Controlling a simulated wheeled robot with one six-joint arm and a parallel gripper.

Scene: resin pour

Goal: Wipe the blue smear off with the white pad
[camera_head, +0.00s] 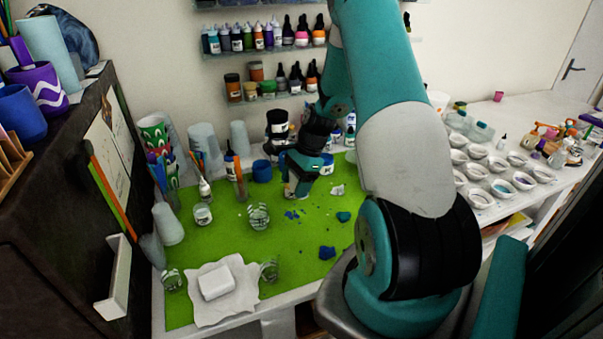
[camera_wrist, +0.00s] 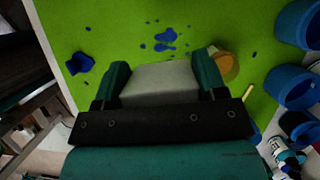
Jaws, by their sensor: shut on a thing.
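My gripper (camera_head: 300,184) is over the green mat (camera_head: 225,232), near its back edge in the head view. In the wrist view, my gripper (camera_wrist: 160,85) is shut on the white pad (camera_wrist: 157,82), which looks pale grey between the teal fingers. The blue smear (camera_head: 292,214) lies on the mat just in front of my gripper. In the wrist view the smear (camera_wrist: 165,38) is several splotches beyond the pad, apart from it in the picture. The pad's underside is hidden, so I cannot tell whether it touches the mat.
A dark blue lump (camera_head: 327,252) and a teal one (camera_head: 343,216) lie on the mat. A clear glass (camera_head: 259,216) stands left of the smear. A white block (camera_head: 216,281) sits on white paper at front left. Blue cups (camera_wrist: 291,84) stand at right in the wrist view.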

